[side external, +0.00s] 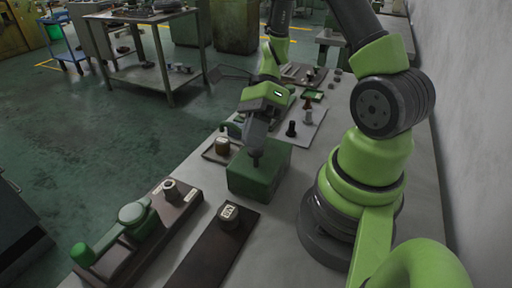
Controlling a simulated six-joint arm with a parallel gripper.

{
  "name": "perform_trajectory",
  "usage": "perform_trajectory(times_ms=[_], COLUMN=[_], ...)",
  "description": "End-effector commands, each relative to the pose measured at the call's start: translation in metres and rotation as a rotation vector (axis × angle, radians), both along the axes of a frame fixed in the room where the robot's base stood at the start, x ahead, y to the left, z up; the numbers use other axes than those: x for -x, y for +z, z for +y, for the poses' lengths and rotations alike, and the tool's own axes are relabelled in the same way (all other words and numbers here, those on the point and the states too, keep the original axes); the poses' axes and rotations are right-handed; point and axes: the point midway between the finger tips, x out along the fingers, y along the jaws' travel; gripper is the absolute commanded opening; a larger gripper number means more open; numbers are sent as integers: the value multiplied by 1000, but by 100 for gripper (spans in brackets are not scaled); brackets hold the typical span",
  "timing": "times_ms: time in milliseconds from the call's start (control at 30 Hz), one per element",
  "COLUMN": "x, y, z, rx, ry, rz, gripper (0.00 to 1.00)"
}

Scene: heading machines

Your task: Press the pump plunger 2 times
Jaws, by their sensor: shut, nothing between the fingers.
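A green box-shaped block (252,185), which looks like the pump body, stands on the bench in the middle of the view. My gripper (256,153) is shut and empty, pointing down over the top of the block. A small dark stub (256,161), perhaps the plunger, shows right below the fingertips. The tips seem to be at or just above it; I cannot tell whether they touch. Most of the plunger is hidden by the gripper or too small to make out.
A dark plate with a marked knob (229,213) lies in front of the block. A green-handled device (137,215) on a dark base is at front left. A tan-capped round part (222,145) stands beside the block. Small pegs (291,129) stand on a pale plate behind.

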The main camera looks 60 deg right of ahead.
Motion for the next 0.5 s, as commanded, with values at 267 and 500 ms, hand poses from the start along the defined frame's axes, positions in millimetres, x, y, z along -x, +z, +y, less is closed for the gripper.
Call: perform_trajectory(times_ms=[267,500], x=[0,0], y=[-3,-6], z=[0,0], rx=[1,1], ry=[1,1], rz=[-1,0], gripper=[0,0])
